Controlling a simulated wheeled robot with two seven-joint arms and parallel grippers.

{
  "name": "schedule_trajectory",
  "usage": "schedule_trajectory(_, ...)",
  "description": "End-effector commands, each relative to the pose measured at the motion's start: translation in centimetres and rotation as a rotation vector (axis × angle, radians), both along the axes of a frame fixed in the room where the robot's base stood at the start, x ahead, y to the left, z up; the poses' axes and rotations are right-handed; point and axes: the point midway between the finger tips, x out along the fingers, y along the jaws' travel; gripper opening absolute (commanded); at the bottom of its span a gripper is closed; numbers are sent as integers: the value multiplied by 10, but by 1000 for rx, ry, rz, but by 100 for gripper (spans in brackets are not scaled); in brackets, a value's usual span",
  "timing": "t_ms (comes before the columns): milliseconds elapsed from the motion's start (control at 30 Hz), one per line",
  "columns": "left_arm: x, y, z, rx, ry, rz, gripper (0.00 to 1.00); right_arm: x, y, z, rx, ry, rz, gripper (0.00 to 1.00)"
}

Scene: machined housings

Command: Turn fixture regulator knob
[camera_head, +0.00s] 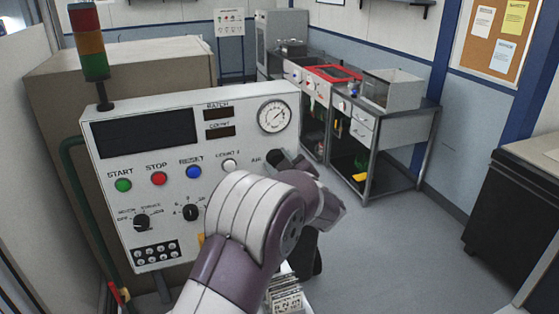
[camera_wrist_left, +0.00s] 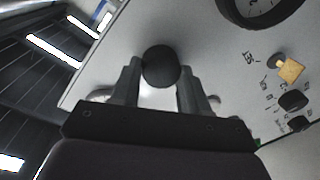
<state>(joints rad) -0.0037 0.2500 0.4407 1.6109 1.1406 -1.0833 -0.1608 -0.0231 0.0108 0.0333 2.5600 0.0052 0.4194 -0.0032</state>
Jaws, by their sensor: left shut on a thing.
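The round black regulator knob (camera_wrist_left: 161,66) sits on the white control panel's face, near its edge in the left wrist view. My left gripper (camera_wrist_left: 160,78) has one finger on each side of the knob and is shut on it. In the head view my left arm reaches in from below, and the gripper (camera_head: 286,163) is at the panel's right side, under the gauge. The arm hides most of the knob there. The pressure gauge (camera_head: 275,116) has a white dial; part of it also shows in the left wrist view (camera_wrist_left: 262,8). My right gripper is not in view.
The panel (camera_head: 150,95) carries green (camera_head: 123,185), red (camera_head: 159,179) and blue (camera_head: 194,172) buttons and two black selector knobs (camera_head: 142,222). A signal tower (camera_head: 92,45) stands on top.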

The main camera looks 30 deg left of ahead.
Motion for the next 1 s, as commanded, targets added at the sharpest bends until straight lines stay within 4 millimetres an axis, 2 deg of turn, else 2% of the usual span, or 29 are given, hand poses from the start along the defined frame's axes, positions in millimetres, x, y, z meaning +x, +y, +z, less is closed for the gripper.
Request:
schedule_trajectory(433, 0, 0, -2, 5, 11, -1, 14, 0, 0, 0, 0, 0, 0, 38)
schedule_trajectory(467, 0, 0, -2, 5, 11, -1, 48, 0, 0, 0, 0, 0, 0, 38)
schedule_trajectory(533, 0, 0, -2, 5, 10, -1, 70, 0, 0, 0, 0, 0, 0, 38)
schedule_trajectory(833, -1, -1, -1, 5, 7, 0, 70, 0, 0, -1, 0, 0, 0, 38)
schedule_trajectory(1000, -17, -24, -6, 5, 6, -4, 70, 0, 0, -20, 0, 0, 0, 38)
